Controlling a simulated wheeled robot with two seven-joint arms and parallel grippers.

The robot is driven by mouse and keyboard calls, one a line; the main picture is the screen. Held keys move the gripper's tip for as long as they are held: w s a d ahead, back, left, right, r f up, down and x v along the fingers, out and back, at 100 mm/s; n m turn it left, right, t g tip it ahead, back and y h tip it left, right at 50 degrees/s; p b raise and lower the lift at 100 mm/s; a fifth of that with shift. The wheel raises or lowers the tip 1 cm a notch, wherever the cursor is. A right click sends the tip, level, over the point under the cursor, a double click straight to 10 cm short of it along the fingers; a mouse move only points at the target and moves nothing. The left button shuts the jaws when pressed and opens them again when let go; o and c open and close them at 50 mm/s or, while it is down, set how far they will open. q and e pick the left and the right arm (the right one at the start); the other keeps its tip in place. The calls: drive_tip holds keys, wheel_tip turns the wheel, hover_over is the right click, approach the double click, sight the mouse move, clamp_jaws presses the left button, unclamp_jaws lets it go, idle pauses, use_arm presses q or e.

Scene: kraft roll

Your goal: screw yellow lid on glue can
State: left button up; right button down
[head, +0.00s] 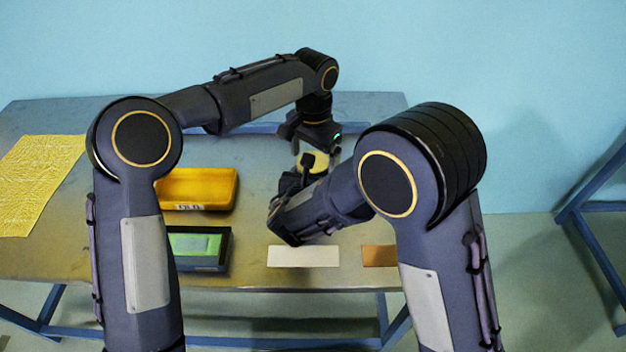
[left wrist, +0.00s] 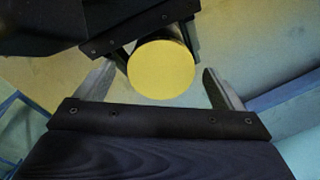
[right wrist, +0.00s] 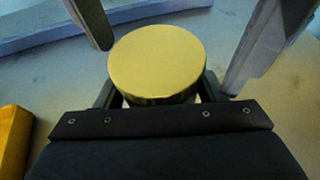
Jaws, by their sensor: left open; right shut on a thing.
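The round yellow lid (head: 320,161) shows between my two grippers in the head view. Its flat top faces the cameras in the left wrist view (left wrist: 161,68) and the right wrist view (right wrist: 157,62). My right gripper (right wrist: 157,98) is shut on the glue can, with its fingers on either side just below the yellow top; the can's body is mostly hidden under it. My left gripper (left wrist: 162,88) is open above, its fingers apart on either side of the lid and not touching it. Whether the lid sits fully down on the can cannot be told.
On the table (head: 255,160) are a yellow tray (head: 200,190), a dark box with a green panel (head: 200,248), a white card (head: 303,256), a brown card (head: 379,256) and a yellow patterned sheet (head: 38,180). The table's right end is bare.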

use_arm(q)
wheel_tip(320, 180, up, 12)
idle(0.4)
use_arm(e)
drive_tip(key=shift+c, duration=1.2)
unclamp_jaws()
drive_tip(key=shift+s, duration=0.1)
drive_tip(key=v, duration=0.7)
drive_tip(key=shift+s+a+r, duration=0.1)
drive_tip(key=shift+s+r, duration=0.1)
drive_tip(key=shift+s, duration=0.05)
use_arm(q)
drive_tip(key=shift+f, duration=0.15)
